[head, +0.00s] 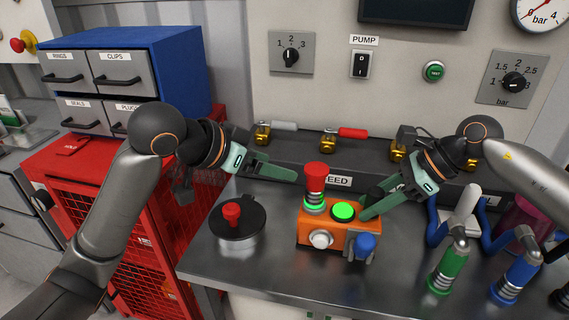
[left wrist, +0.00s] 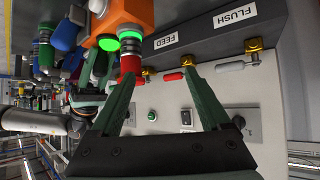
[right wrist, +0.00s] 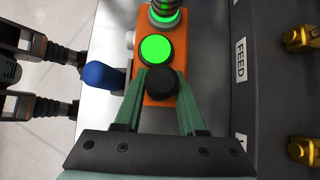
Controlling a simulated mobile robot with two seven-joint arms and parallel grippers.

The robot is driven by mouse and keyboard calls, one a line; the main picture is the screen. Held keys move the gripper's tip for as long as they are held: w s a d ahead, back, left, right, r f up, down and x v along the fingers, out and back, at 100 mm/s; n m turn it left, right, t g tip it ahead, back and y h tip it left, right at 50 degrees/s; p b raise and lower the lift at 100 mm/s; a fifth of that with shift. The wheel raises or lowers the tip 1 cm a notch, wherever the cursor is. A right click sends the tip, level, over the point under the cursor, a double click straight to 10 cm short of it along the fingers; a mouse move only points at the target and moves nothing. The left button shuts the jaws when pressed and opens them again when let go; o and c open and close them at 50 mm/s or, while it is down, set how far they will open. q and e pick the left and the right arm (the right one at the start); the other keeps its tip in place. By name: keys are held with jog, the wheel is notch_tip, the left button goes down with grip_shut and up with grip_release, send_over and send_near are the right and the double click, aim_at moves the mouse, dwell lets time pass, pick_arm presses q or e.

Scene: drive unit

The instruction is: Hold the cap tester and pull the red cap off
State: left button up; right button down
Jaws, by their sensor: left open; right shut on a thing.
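The cap tester (head: 310,232) is an orange box on the steel bench with a lit green button, a white knob and a blue knob. The red cap (head: 316,172) sits upright on its post, above a glowing green ring; in the left wrist view the cap (left wrist: 131,64) is near one fingertip. My right gripper (head: 368,208) is shut on the tester's black knob (right wrist: 162,82), with a finger on each side of it. My left gripper (head: 290,174) is open and empty, just left of the cap in the head view; the cap is not between its fingers (left wrist: 162,76).
A round pot with a black lid and red knob (head: 232,213) stands left of the tester. Green (head: 449,265) and blue (head: 517,277) hose fittings stand to the right. Behind is a dark ledge with brass valves (head: 328,142). Bare bench shows in front of the tester.

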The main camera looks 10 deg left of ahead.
aim_at(313, 169)
pick_arm(q)
jog(key=shift+m+g+h, duration=0.3)
jog(key=shift+m+h, duration=0.1)
jog(key=shift+m, duration=0.4)
jog(key=d, duration=0.1)
jog(key=s+d+r, duration=0.2)
jog(key=shift+s+d, duration=0.2)
jog(key=shift+d, duration=0.05)
jog(key=x, duration=0.9)
jog(key=shift+a, duration=0.1)
jog(key=shift+c, duration=0.2)
grip_shut()
jog(key=shift+r, duration=0.75)
jog(key=shift+r, duration=2.25)
